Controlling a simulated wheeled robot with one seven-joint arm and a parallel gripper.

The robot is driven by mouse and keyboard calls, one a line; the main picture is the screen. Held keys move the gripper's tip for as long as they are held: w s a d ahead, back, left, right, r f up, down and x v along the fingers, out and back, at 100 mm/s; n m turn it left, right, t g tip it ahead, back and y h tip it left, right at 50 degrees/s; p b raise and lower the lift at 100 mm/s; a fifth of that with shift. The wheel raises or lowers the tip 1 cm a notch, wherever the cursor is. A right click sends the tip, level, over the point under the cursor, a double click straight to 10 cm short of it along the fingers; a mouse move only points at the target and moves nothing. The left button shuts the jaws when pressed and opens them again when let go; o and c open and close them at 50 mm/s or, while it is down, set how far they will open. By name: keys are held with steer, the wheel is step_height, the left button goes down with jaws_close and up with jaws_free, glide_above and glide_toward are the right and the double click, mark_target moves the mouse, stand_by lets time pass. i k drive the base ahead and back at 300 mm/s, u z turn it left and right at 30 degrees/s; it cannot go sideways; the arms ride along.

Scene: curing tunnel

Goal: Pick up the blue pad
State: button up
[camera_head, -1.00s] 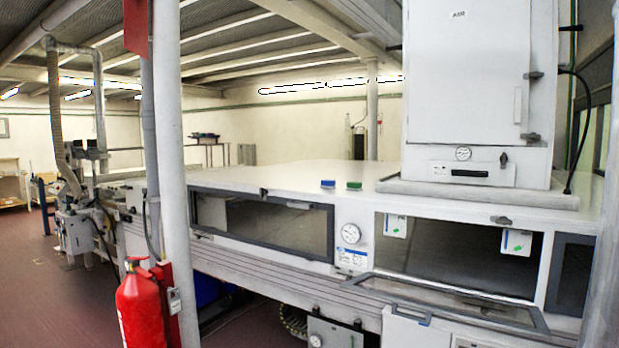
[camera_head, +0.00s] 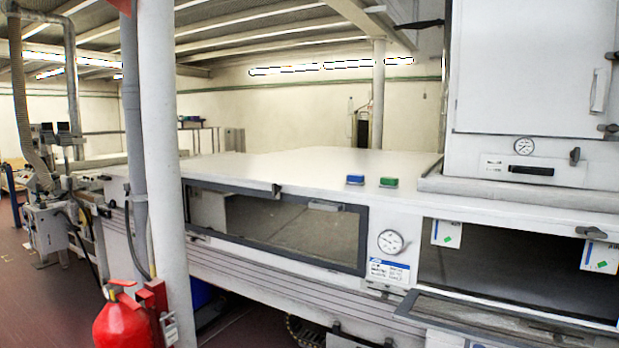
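The blue pad (camera_head: 355,180) is a small blue block with a pale lower edge. It lies on the white top of the curing tunnel (camera_head: 290,166), near the front edge and above the round gauge. A similar green pad (camera_head: 388,182) lies just to its right, with a small gap between them. My gripper does not show in this view.
A grey-white pillar (camera_head: 163,150) stands in front of the tunnel on the left, with a red fire extinguisher (camera_head: 122,322) at its foot. A tall white cabinet (camera_head: 530,80) stands on the tunnel at right. An open hatch (camera_head: 515,262) is below it. The tunnel top around the pads is clear.

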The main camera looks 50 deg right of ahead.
mark_target(354, 179)
steer(key=z, duration=0.1)
steer(key=i, duration=0.9)
steer(key=z, duration=1.2)
steer(key=i, duration=0.75)
steer(key=z, duration=0.8)
